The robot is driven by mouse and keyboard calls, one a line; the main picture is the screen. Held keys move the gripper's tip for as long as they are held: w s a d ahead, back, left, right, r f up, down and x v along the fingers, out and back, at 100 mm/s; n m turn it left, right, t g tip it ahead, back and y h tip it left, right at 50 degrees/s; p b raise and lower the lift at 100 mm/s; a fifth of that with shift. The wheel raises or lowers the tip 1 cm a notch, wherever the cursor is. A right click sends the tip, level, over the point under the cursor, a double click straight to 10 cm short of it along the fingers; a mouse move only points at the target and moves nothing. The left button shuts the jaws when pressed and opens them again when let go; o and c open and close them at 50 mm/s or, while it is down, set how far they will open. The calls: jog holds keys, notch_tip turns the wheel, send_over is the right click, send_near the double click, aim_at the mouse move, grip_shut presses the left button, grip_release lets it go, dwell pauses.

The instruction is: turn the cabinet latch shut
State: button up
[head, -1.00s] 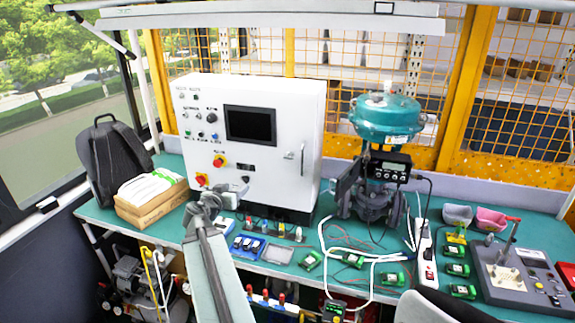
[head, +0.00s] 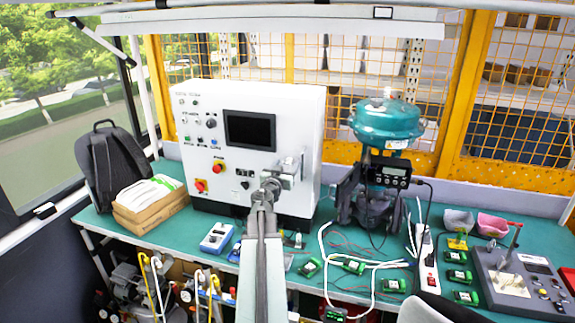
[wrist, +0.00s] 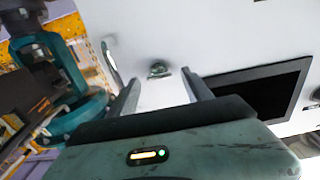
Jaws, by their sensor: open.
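The white control cabinet (head: 210,130) stands upright on the bench. In the wrist view the latch (wrist: 110,60) shows on the white door, left of my gripper (wrist: 160,80). A small round lock (wrist: 158,70) shows between and just beyond the fingertips. My gripper is open with nothing between its fingers, close in front of the door. I cannot tell whether it touches the door.
A teal valve actuator (head: 385,122) stands right of the cabinet. Small green devices (head: 350,265) and white cables lie on the bench.

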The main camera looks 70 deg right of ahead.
jog(key=shift+d, duration=0.35)
grip_shut()
jog(key=shift+w+d, duration=0.1)
jog(key=shift+d, duration=0.15)
jog(key=shift+a+n, duration=0.3)
jog(key=shift+a, duration=0.05)
jog(key=n, duration=0.4)
jog(key=shift+f, duration=0.1)
jog(key=n, duration=1.3)
jog(key=shift+w+f, duration=0.1)
jog(key=shift+f, duration=0.05)
jog(key=shift+n, duration=0.3)
